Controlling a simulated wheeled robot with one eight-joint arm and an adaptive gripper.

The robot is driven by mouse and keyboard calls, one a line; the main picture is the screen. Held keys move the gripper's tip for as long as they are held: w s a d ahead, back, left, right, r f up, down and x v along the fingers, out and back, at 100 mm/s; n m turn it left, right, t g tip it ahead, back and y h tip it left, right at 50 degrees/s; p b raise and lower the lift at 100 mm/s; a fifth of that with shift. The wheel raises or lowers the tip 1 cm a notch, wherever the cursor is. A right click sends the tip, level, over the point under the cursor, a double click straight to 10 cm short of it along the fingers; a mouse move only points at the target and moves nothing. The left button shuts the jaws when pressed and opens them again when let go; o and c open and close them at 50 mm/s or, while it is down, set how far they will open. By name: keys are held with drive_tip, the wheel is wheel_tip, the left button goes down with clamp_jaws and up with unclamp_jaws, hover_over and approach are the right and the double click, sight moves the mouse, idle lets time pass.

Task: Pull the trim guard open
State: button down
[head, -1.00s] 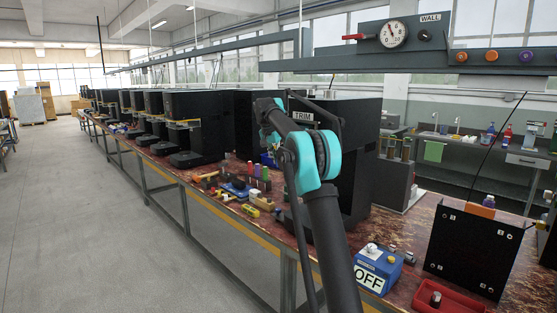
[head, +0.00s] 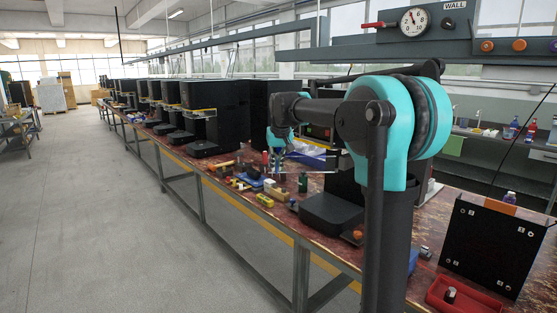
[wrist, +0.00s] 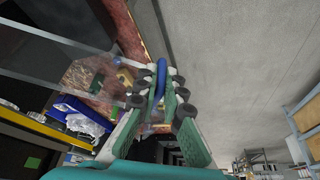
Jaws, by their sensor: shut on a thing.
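The trim guard is a clear panel (wrist: 70,55) with a blue handle (wrist: 161,77) at its edge in the wrist view. My gripper (wrist: 160,92) has its green fingers and dark pads closed around the blue handle. The panel stretches from the handle to the left, toward the dark machine. In the head view my gripper (head: 278,158) hangs over the bench, small and partly hidden by my arm. My arm also covers much of the trim machine (head: 330,211), so how far the guard stands open cannot be told there.
Loose tools and small parts, including a yellow block (head: 264,200), lie on the bench near the gripper. A black panel (head: 485,245) and a red tray (head: 462,296) are at the right. In the wrist view, a blue bin (wrist: 75,108) holds clear bags. The floor aisle (head: 120,230) is clear.

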drive_tip(key=s+d+n, duration=0.1)
drive_tip(key=s+n, duration=0.1)
drive_tip(key=s, duration=0.6)
drive_tip(key=shift+s+d+y, duration=0.25)
drive_tip(key=shift+s+y, duration=0.1)
drive_tip(key=shift+y, duration=0.05)
drive_tip(key=c, duration=1.6)
unclamp_jaws()
drive_tip(key=shift+c, duration=0.2)
drive_tip(key=shift+r, duration=0.15)
drive_tip(key=v, duration=1.1)
drive_tip(key=shift+r, duration=0.4)
drive_tip(key=shift+d+f, duration=0.1)
